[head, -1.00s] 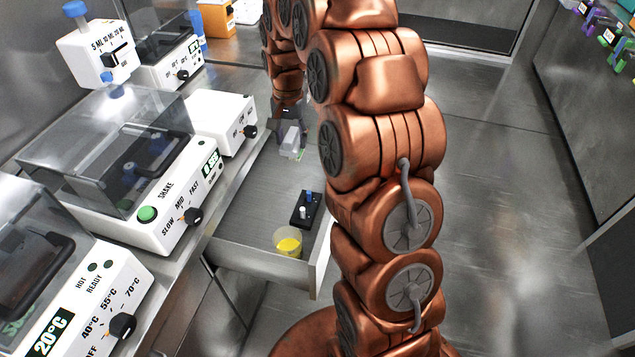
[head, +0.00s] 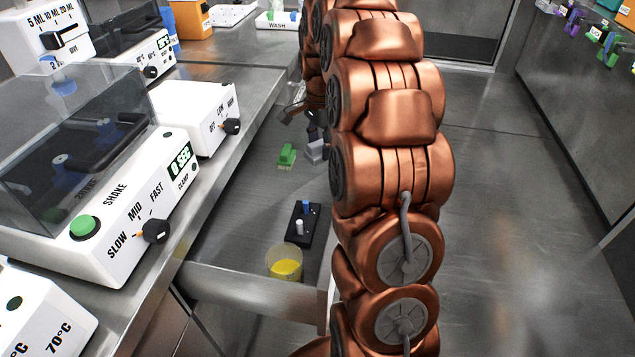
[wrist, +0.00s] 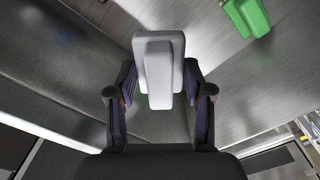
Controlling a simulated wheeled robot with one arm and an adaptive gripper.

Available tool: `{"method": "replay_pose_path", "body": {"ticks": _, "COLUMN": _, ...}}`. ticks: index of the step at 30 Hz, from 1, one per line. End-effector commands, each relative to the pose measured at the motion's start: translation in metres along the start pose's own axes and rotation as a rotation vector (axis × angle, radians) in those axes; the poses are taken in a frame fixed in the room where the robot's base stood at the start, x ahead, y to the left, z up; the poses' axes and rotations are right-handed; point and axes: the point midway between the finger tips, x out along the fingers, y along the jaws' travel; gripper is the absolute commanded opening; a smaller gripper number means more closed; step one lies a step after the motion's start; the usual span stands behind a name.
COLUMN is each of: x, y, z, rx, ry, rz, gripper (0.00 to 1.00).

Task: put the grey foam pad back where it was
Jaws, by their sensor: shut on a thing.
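The grey foam pad (wrist: 158,65) is a pale grey block with a raised ridge. In the wrist view it sits between the two fingers of my gripper (wrist: 160,88), which is shut on it. In the head view the pad (head: 315,151) shows just below my gripper, over the open drawer (head: 235,210), close to its right side. Whether the pad touches the drawer floor, I cannot tell. My arm hides part of the gripper and of the drawer's right side.
A green block (head: 286,155) of similar shape lies in the drawer just left of the pad. A black holder with small pegs (head: 303,224) and a cup of yellow liquid (head: 284,263) stand nearer the drawer front. A shaker (head: 120,190) stands on the counter at left.

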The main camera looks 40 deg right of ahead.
Motion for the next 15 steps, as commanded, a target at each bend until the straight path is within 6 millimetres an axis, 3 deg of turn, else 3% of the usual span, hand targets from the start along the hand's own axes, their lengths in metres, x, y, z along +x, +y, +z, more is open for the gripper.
{"method": "replay_pose_path", "body": {"ticks": 9, "x": 0.051, "y": 0.001, "z": 0.001, "rx": -0.003, "ry": -0.001, "rz": 0.003, "gripper": 0.18}}
{"method": "replay_pose_path", "body": {"ticks": 15, "x": 0.066, "y": 0.001, "z": 0.001, "rx": -0.003, "ry": -0.002, "rz": 0.003, "gripper": 0.18}}
